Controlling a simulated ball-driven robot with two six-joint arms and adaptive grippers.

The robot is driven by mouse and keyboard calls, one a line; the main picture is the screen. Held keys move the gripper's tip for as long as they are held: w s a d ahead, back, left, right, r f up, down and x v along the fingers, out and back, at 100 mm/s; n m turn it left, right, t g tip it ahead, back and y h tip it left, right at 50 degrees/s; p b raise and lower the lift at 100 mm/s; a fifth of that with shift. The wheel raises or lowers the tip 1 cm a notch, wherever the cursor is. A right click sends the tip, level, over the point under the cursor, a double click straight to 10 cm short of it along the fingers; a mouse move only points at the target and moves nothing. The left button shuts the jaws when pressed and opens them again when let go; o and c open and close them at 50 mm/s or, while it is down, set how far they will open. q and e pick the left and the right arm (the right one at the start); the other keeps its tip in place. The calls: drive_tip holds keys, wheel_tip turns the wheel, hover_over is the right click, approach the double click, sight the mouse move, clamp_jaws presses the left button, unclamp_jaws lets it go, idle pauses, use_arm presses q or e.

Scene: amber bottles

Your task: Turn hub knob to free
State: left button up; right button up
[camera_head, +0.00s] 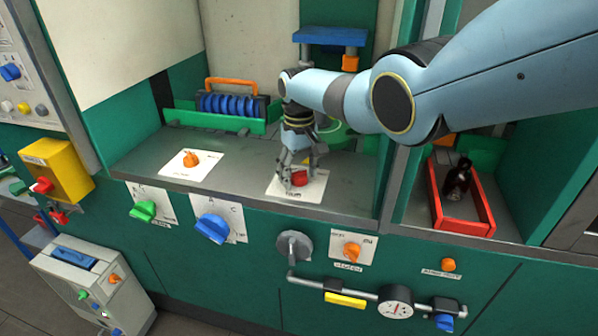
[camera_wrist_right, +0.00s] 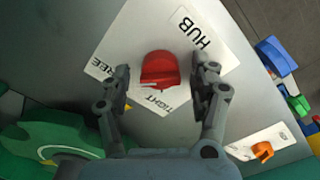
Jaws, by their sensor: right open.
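The red hub knob (camera_head: 299,178) sits on a white plate (camera_head: 314,187) on the grey worktop. In the right wrist view the knob (camera_wrist_right: 159,69) lies between the two fingertips, on its plate (camera_wrist_right: 215,62) marked HUB, FREE and TIGHT. The knob's narrow marked side faces the lower edge of the picture, towards TIGHT. My right gripper (camera_head: 298,180) comes down from above over the knob, with its fingers open. In the right wrist view the right gripper (camera_wrist_right: 162,80) has one finger on each side of the knob, with gaps between. My left gripper is not in view.
An orange knob (camera_head: 190,159) stands on another plate to the left. Behind is a rack of blue discs (camera_head: 232,104) with an orange handle. A green round part (camera_head: 338,133) lies behind the gripper. A red tray (camera_head: 463,224) with a dark bottle (camera_head: 458,180) stands at right.

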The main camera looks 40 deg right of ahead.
wheel_tip(320, 180, up, 12)
idle(0.6)
